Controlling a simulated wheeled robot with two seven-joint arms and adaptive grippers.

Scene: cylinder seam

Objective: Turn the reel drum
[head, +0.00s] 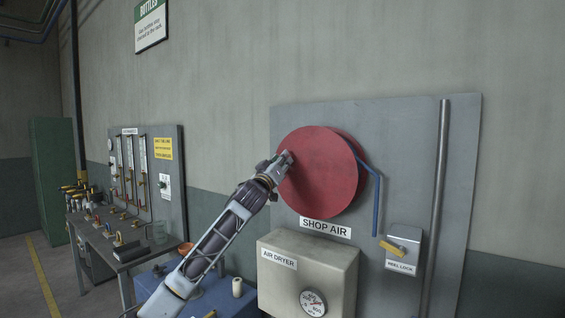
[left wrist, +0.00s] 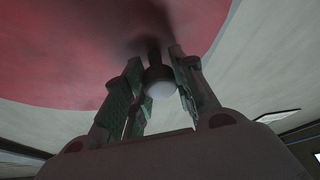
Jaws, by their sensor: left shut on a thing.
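The reel drum (head: 325,175) is a large red disc on the grey wall panel, with a blue hose hanging from its right side. My left gripper (head: 284,159) is at the left part of the drum's face. The gripper is shut on this knob. In the head view the gripper hides the knob. My right gripper is not in view.
Below the drum is the beige air dryer (head: 335,258) with a gauge. The reel lock (head: 405,250) with a yellow lever is at the lower right. A vertical pipe (head: 437,200) runs beside it. A workbench (head: 125,245) with tools stands at the left.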

